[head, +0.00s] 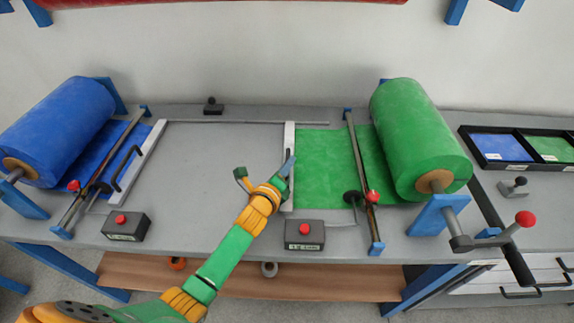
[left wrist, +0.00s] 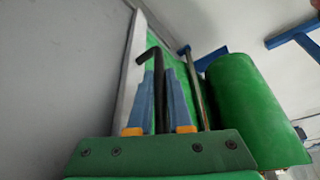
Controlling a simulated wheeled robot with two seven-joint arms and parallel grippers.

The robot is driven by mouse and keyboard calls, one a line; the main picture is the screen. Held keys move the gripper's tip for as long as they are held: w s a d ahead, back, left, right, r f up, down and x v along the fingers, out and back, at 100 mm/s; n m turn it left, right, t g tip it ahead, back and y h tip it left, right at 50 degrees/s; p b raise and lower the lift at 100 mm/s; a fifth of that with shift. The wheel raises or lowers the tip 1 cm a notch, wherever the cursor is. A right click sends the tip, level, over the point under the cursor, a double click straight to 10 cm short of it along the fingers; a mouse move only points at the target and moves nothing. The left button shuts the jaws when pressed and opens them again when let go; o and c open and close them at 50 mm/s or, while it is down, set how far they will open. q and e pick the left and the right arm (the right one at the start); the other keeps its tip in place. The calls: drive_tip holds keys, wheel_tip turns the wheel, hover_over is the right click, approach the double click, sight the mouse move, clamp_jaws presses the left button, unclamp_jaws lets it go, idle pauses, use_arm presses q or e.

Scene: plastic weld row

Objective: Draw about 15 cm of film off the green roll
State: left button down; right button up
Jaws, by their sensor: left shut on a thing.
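The green roll (head: 412,135) sits on blue supports at the right of the bench. Its green film (head: 325,165) lies flat on the grey bench top, passes under a rod with a red knob (head: 372,196), and reaches left to a white bar (head: 289,136). My left gripper (head: 288,166) is at this bar, shut on its black hooked handle. In the left wrist view the handle (left wrist: 155,75) stands between my two blue-grey fingers, beside the white bar (left wrist: 128,75). The green roll (left wrist: 248,105) shows at the right. My right gripper is not in view.
A blue roll (head: 60,130) with its own bar (head: 137,160) stands at the left. Red-button boxes (head: 304,235) (head: 126,226) sit along the front edge. A red-knobbed crank (head: 500,232) juts out at the right roll. The bench middle (head: 215,170) is clear.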

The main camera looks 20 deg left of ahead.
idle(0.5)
use_arm(q)
drive_tip(key=shift+s+a+r+p, duration=0.15)
drive_tip(key=shift+a+p, duration=0.35)
drive_tip(key=shift+a, duration=0.35)
drive_tip(key=shift+s+a, duration=0.15)
drive_tip(key=shift+a, duration=0.45)
drive_tip(key=c, duration=0.8)
unclamp_jaws()
drive_tip(key=shift+c, duration=0.2)
drive_tip(key=p+v, duration=0.1)
drive_tip(key=v, duration=0.6)
drive_tip(key=shift+s, duration=0.15)
drive_tip(key=shift+f, duration=0.2)
